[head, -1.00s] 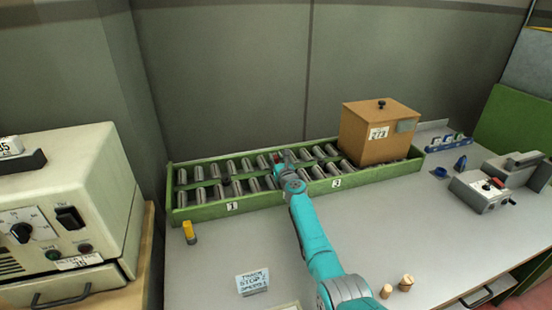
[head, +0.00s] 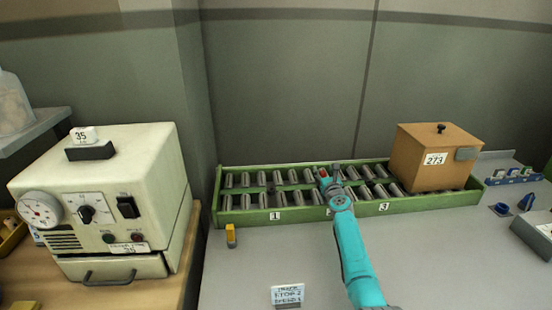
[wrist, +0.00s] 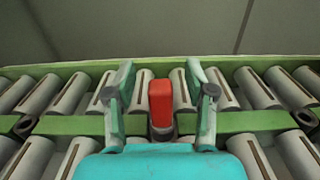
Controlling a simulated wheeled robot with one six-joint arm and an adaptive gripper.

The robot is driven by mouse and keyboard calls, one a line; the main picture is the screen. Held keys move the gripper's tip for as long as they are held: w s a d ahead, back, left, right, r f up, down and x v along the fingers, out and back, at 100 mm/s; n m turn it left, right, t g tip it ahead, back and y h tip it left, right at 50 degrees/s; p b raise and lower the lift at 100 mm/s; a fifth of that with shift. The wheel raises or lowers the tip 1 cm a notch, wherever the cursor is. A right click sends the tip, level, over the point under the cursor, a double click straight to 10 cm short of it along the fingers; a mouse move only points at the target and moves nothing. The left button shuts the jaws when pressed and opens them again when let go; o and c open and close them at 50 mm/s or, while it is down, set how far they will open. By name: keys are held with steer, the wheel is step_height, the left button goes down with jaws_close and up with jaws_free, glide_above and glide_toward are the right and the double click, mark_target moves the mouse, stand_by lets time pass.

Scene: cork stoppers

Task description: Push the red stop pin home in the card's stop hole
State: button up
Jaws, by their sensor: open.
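The red stop pin (wrist: 160,100) stands upright at the tray's middle rail, between my fingers in the wrist view. A dark collar or hole edge shows at its foot; I cannot tell how deep it sits. It is a small red spot in the head view (head: 323,172). My gripper (wrist: 160,92) is open, one finger on each side of the pin with gaps between. The card (head: 288,294) stands on the bench at the front; its small text seems to read "STOP 2". Dark stop holes show in the rail left (wrist: 25,125) and right (wrist: 305,118).
The green roller tray (head: 245,217) runs along the wall, with number labels on its front. A brown box (head: 425,160) sits over its right end. A yellow block (head: 231,236) stands before its left end. A cream machine (head: 150,180) is at the left. The bench front is mostly clear.

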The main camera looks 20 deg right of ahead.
steer(key=shift+r, duration=0.7)
steer(key=shift+f, duration=0.3)
steer(key=shift+r, duration=0.1)
